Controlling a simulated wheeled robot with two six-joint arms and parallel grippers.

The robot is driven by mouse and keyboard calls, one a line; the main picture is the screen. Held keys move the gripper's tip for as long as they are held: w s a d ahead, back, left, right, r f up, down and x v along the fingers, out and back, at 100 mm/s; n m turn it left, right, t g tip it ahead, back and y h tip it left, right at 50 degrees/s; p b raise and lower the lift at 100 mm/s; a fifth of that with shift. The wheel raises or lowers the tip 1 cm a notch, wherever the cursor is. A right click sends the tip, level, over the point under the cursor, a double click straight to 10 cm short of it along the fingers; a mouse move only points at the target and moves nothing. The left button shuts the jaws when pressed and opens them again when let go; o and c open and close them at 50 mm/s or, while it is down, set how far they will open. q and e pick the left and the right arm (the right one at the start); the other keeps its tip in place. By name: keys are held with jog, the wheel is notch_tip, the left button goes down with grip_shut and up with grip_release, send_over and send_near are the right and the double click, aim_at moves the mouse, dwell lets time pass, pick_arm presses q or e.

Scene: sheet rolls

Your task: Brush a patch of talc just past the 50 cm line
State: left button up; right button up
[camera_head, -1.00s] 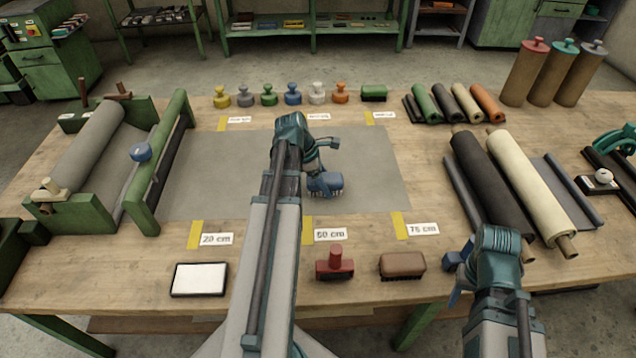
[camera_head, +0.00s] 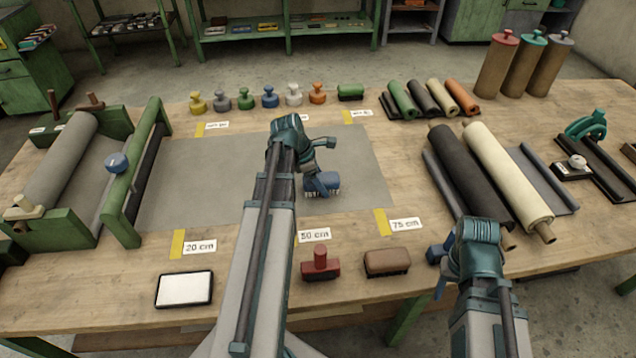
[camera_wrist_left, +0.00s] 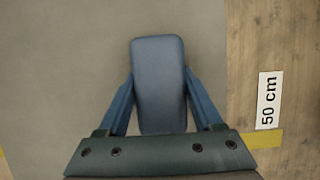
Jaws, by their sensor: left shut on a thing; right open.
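A blue brush with pale bristles (camera_head: 322,184) is in my left gripper (camera_head: 316,182), over the grey sheet (camera_head: 215,175) that runs out from the roll stand. The brush's blue back fills the middle of the left wrist view (camera_wrist_left: 158,80), with a finger on each side. The 50 cm yellow mark shows in the left wrist view (camera_wrist_left: 262,139) and is mostly behind my arm in the head view. No talc patch is visible. My right gripper (camera_head: 440,263) is open and empty near the front edge.
A white pad (camera_head: 184,289), a red stamp (camera_head: 320,264) and a brown block (camera_head: 387,262) lie along the front edge. Several coloured stamps stand behind the sheet. Rolls, including a cream one (camera_head: 508,180), lie at the right. The sheet's right part is clear.

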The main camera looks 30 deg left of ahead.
aim_at(330, 171)
pick_arm(q)
jog(key=shift+d, duration=0.1)
jog(key=shift+w+d+f, duration=0.1)
jog(key=shift+w+d, duration=1.05)
jog(key=shift+d, duration=0.2)
jog(key=shift+w+d, duration=0.1)
jog(key=shift+w+d, duration=1.2)
jog(key=shift+d, duration=0.15)
jog(key=shift+w+a, duration=0.6)
jog(key=shift+w, duration=0.1)
jog(key=shift+s+a, duration=0.1)
jog(key=shift+s, duration=0.05)
jog(key=shift+s+a, duration=1.15)
jog(key=shift+a, duration=0.25)
